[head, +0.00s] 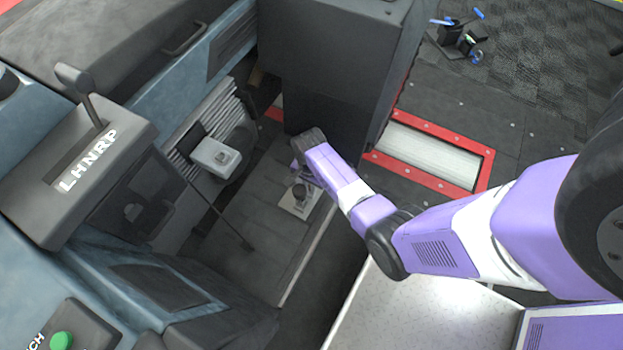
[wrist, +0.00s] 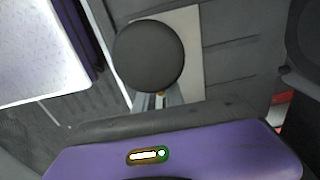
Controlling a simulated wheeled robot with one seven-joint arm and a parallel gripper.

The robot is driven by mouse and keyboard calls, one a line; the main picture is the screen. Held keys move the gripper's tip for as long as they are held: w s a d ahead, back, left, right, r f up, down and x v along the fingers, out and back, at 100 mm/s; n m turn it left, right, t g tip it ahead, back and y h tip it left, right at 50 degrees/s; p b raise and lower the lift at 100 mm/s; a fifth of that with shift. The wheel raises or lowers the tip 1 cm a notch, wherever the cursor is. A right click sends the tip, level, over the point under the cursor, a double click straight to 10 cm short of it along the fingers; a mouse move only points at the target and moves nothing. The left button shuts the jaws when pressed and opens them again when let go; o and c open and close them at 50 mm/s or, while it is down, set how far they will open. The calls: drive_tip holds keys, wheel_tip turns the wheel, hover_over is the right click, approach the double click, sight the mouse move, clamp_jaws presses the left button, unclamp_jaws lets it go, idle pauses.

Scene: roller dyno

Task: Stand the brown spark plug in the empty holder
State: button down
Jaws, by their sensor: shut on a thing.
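My gripper (wrist: 158,101) is shut. In the wrist view, a small bit of brown, the spark plug (wrist: 161,93), shows between its narrow grey fingers; most of the plug is hidden. A round dark disc (wrist: 148,55) fills the view just beyond the fingers, over a pale plate (wrist: 187,25). In the head view, a pale plate (head: 291,206) with a dark round piece (head: 300,191) lies on the grey floor below my gripper. It looks like a holder, but I cannot tell if it is empty. The plug's tilt is hidden.
A grey block on a round dark mount (head: 215,157) stands left of the plate. A dark cabinet (head: 335,60) rises behind. A gear lever console (head: 75,170) is at left. Grey floor around the plate is clear.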

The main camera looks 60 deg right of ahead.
drive_tip(key=shift+f, duration=0.15)
drive_tip(key=shift+f+b, duration=0.4)
drive_tip(key=shift+f, duration=0.1)
idle(0.9)
drive_tip(key=c, duration=1.3)
unclamp_jaws()
drive_tip(key=shift+c, duration=0.2)
drive_tip(key=shift+r+p, duration=1.4)
drive_tip(key=shift+r, duration=2.65)
